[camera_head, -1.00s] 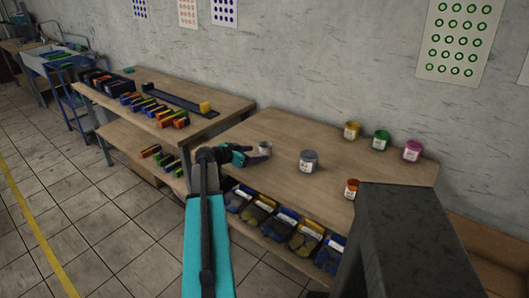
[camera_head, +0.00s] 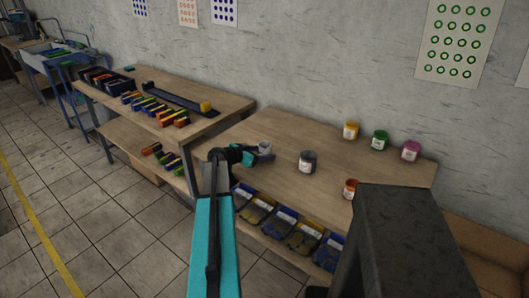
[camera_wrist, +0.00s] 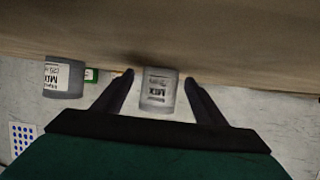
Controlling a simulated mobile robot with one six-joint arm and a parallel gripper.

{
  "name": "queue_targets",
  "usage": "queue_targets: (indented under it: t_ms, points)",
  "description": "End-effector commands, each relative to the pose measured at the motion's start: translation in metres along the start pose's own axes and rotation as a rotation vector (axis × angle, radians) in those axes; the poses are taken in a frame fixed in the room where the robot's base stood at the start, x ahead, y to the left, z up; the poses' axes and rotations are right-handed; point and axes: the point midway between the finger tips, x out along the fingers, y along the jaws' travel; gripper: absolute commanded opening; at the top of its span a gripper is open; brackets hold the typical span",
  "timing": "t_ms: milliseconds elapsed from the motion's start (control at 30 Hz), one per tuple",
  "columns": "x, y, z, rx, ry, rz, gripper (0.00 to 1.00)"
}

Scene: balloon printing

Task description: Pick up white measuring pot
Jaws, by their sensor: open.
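The white measuring pot (camera_head: 265,147) stands on the wooden workbench, small and partly hidden by my gripper (camera_head: 259,156). In the wrist view the pot (camera_wrist: 158,92) is a pale cylinder with a "MIX" label, shown upside down. My gripper (camera_wrist: 158,79) is open there, with one finger on each side of the pot. A gap shows between each finger and the pot near the tips.
A larger grey pot (camera_head: 308,162) stands to the right on the workbench (camera_head: 285,190); it also shows in the wrist view (camera_wrist: 63,78). Yellow (camera_head: 351,131), green (camera_head: 380,140), pink (camera_head: 411,151) and orange (camera_head: 350,189) jars stand farther right. Bins (camera_head: 283,219) sit below.

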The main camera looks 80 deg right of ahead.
Motion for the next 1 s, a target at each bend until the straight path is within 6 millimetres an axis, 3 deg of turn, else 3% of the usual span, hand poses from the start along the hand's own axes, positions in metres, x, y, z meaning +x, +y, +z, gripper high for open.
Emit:
queue_targets:
  t_ms: [167, 400, 433, 1000]
  points:
    - [0.0, 0.0, 0.0, 0.0, 0.0, 0.0, 0.62]
    - [0.0, 0.0, 0.0, 0.0, 0.0, 0.0, 0.21]
    - [0.0, 0.0, 0.0, 0.0, 0.0, 0.0, 0.19]
    - [-0.005, -0.001, -0.011, 0.002, 0.001, -0.002, 0.19]
